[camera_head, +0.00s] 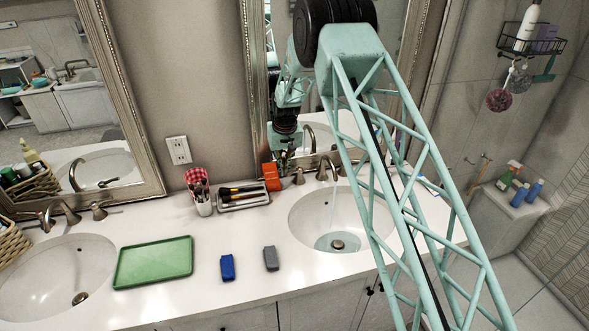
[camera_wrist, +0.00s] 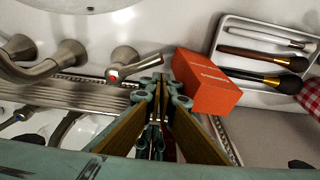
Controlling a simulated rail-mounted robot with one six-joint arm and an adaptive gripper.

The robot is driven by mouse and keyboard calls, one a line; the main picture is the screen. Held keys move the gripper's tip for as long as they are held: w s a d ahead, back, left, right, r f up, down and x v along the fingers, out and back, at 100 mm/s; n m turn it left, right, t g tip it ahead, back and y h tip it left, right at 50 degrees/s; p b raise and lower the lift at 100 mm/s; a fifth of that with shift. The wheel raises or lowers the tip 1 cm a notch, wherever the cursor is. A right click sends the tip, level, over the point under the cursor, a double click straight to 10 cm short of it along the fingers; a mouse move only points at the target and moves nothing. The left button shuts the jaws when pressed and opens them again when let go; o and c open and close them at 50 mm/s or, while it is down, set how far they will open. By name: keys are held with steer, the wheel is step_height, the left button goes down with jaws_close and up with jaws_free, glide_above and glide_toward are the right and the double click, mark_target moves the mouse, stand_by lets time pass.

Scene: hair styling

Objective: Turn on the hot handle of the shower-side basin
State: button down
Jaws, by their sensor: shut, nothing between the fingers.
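The shower-side basin (camera_head: 305,222) is the right-hand one in the head view. Its faucet (camera_head: 322,168) has a thin stream of water falling from the spout, and water lies around the drain. The hot handle (camera_head: 298,177) stands left of the spout. In the wrist view the hot handle (camera_wrist: 124,60) shows a red mark, and its lever points right. My gripper (camera_wrist: 160,92) is shut and empty, right beside the lever; I cannot tell whether they touch. In the head view my gripper (camera_head: 284,158) is low behind the handle, near the mirror and partly hard to make out.
An orange box (camera_wrist: 205,82) stands close beside my gripper. A brush tray (camera_head: 243,202) and a red-and-white cup (camera_head: 199,190) are farther left. The mirror is close behind.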

step_height(320, 180, up, 7)
steer(key=p, duration=0.1)
stand_by(0.7)
stand_by(0.5)
